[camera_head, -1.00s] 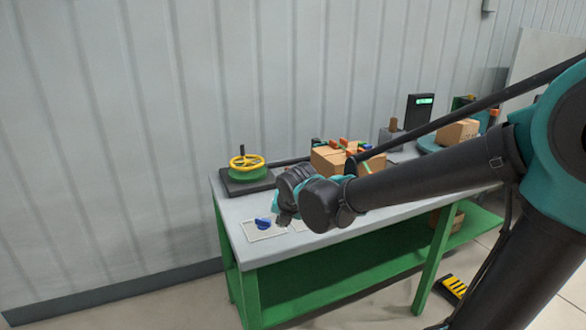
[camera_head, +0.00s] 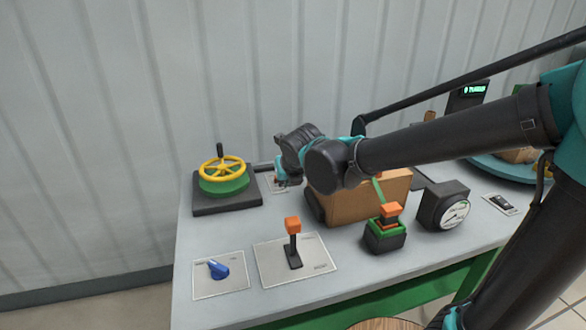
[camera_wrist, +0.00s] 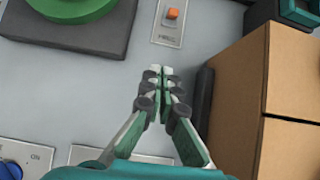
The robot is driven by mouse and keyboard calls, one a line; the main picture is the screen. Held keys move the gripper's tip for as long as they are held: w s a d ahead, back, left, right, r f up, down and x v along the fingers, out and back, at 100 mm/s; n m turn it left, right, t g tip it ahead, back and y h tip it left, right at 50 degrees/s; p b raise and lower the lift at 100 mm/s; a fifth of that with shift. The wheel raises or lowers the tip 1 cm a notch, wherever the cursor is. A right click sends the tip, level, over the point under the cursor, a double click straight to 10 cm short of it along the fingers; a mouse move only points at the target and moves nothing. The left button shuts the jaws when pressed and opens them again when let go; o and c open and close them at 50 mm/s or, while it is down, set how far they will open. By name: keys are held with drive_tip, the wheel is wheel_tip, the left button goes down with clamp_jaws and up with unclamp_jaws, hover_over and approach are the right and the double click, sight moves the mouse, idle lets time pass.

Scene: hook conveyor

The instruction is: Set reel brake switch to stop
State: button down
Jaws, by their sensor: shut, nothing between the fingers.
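A small orange switch (camera_wrist: 172,13) sits on a light plate (camera_wrist: 166,34) at the top of the wrist view. Its label is too small to read surely. In the head view the plate (camera_head: 270,184) shows partly behind my gripper, beside the yellow handwheel's base. My gripper (camera_wrist: 160,72) is shut and empty. Its tips point towards the plate and look apart from it. In the head view my gripper (camera_head: 282,183) is over the table, left of the cardboard box. I cannot tell for sure which control is the reel brake switch.
A yellow handwheel (camera_head: 222,167) stands left. A cardboard box (camera_wrist: 235,100) is close on the right. Towards the front are a blue knob (camera_head: 217,268), an orange-topped lever (camera_head: 293,240), a green-and-black block with an orange top (camera_head: 385,237) and a gauge (camera_head: 453,214).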

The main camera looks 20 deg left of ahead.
drive_tip(key=shift+w+d, duration=0.15)
drive_tip(key=shift+w, duration=0.5)
drive_tip(key=x, duration=0.9)
drive_tip(key=shift+w+f, duration=0.1)
drive_tip(key=shift+f, duration=0.05)
drive_tip(key=w, duration=0.1)
drive_tip(key=w+a, duration=0.1)
drive_tip(key=shift+w+a+r, duration=0.25)
drive_tip(key=shift+a+r, duration=0.05)
drive_tip(key=shift+w+a+r, duration=0.3)
drive_tip(key=shift+w, duration=0.15)
